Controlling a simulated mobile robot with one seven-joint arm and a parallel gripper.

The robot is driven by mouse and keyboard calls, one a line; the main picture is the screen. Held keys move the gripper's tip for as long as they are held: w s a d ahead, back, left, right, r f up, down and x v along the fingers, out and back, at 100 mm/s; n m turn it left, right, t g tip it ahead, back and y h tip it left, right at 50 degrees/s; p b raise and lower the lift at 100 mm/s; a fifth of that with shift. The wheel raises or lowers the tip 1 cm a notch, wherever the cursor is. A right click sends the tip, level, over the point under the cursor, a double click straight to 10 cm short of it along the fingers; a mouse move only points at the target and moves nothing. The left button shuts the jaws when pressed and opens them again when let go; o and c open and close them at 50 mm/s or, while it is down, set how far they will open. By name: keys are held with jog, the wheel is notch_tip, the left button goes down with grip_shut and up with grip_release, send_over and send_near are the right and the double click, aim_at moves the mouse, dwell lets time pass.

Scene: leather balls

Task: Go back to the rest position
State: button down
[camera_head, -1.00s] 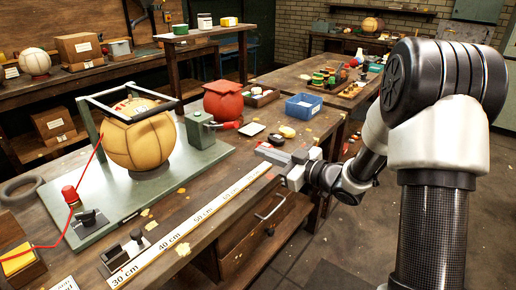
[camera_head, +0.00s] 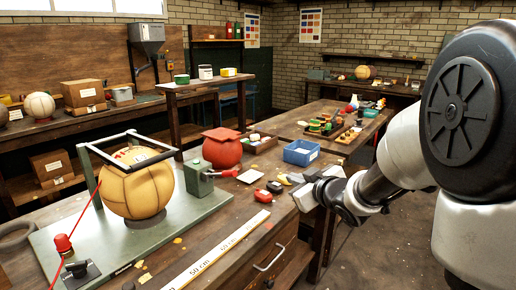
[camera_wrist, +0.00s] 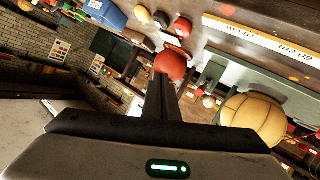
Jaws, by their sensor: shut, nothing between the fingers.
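My gripper (camera_head: 309,188) is at the right front edge of the workbench in the head view, its arm reaching in from the right. In the wrist view my gripper (camera_wrist: 162,90) shows its fingers together, with nothing between them. The tan leather ball (camera_head: 137,188) sits in a green frame fixture at the left of the bench, apart from my gripper. The ball also shows at the right of the wrist view (camera_wrist: 254,119). The red pot-like object (camera_head: 222,150) stands behind the fixture's green box, and lies beyond the fingertips in the wrist view (camera_wrist: 170,64).
A blue bin (camera_head: 301,152), a yellow object (camera_head: 283,179) and small red objects (camera_head: 263,195) are near my gripper. A measuring strip (camera_head: 218,250) runs along the front edge. A drawer handle (camera_head: 269,260) sticks out below. The floor (camera_head: 375,245) to the right is clear.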

jog(key=s+d+r+m+g+h, duration=0.1)
jog(key=s+d+r+m+h, duration=0.35)
jog(key=s+d, duration=0.2)
jog(key=s+a+f+m+g, duration=0.2)
jog(key=s+g, duration=0.1)
jog(key=s, duration=1.1)
jog(key=s+a+f+m+g, duration=0.15)
jog(key=s+g, duration=0.25)
jog(key=s, duration=0.9)
notch_tip(320, 180, up, 20)
jog(key=p, duration=2)
jog(key=shift+d+r, duration=0.15)
jog(key=shift+d, duration=0.15)
jog(key=shift+s, duration=0.1)
